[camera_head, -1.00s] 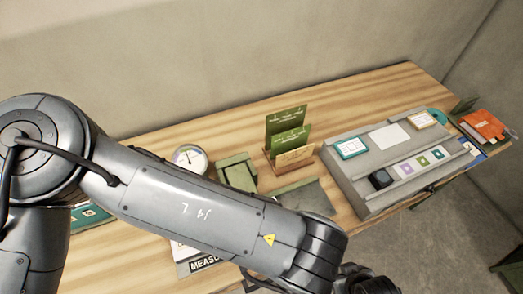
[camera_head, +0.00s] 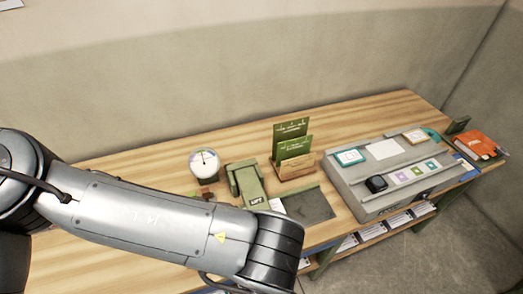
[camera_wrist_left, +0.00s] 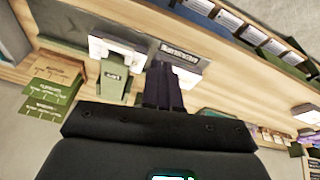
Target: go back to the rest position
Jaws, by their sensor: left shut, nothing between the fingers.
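My left arm crosses the lower left of the head view, and its gripper is out of that frame. In the left wrist view my left gripper (camera_wrist_left: 163,88) is shut and empty, its dark fingers together above the wooden bench (camera_head: 400,103). Beyond the fingers in that view are a dark label plate (camera_wrist_left: 180,51) and a green device (camera_wrist_left: 115,82) on a white base. The green device also shows in the head view (camera_head: 246,182), beside a round white dial gauge (camera_head: 205,163). My right gripper is in neither view.
A wooden holder (camera_head: 297,167) with green cards (camera_head: 292,143) stands mid-bench. Right of it is a grey sloped console (camera_head: 350,195) with small framed cards and a black knob. An orange book (camera_head: 482,144) lies at the far right end. A shelf of papers (camera_head: 385,225) is below.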

